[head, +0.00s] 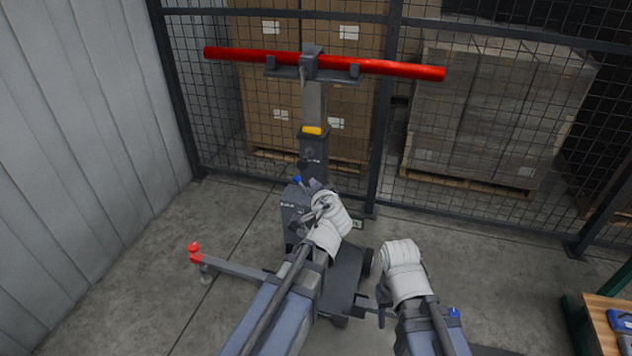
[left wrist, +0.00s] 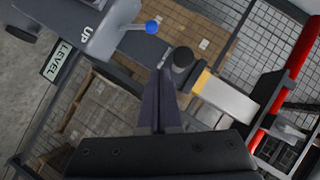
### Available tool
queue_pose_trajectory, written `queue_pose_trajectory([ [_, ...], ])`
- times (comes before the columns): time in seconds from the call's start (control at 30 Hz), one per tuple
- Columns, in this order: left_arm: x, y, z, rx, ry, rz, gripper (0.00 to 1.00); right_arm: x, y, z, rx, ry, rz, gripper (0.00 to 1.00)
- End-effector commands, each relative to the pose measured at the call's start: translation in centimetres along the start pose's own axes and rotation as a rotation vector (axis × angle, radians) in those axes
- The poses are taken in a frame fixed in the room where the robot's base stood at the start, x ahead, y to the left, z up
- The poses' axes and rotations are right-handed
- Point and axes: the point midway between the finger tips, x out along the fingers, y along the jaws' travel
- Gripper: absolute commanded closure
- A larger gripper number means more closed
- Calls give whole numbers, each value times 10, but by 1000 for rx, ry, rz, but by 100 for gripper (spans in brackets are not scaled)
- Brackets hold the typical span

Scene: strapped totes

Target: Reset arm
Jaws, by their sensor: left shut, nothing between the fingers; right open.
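A wheeled lift stand has a grey column (head: 314,150) with a yellow band and a red bar (head: 400,67) across its top. A lever with a blue knob (left wrist: 152,26) sticks out of its grey housing, beside an "UP" mark and a "LEVEL" label (left wrist: 57,61). The blue knob also shows in the head view (head: 297,179). My left gripper (head: 318,207) is shut and empty in front of the housing. In the left wrist view its fingers (left wrist: 163,95) lie just below the knob, apart from it in the picture. My right gripper (head: 401,252) is open, lower right; its fingertips are unclear.
A mesh fence (head: 375,140) stands behind the lift, with stacked cartons (head: 265,100) and a wrapped pallet load (head: 480,110) beyond it. A leg with a red knob (head: 194,252) reaches left. A bench (head: 605,320) is at lower right. Floor at left is clear.

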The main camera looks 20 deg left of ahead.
Motion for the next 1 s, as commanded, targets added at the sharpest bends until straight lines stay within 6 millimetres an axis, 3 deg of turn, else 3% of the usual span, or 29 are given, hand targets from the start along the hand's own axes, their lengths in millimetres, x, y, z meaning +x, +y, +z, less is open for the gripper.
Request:
queue_pose_trajectory([
  [0.17,-1,1,1,-5,-8,6,100,-1,0,0,0,0,0,50],
  [0.27,-11,13,11,-44,-71,54,100,-5,0,0,0,0,0,50],
  [0.37,-37,43,34,-114,-216,176,100,-13,1,1,0,0,0,50],
  [0.5,-98,102,67,-180,-462,425,100,-23,2,1,0,0,0,50],
  [0.63,-158,142,84,-180,-635,637,100,-29,3,2,0,0,0,50],
  [0.8,-215,168,94,-150,-770,827,100,-34,3,2,0,0,0,50],
  [1.0,-237,176,98,-132,-817,897,100,-34,3,2,0,0,0,50],
])
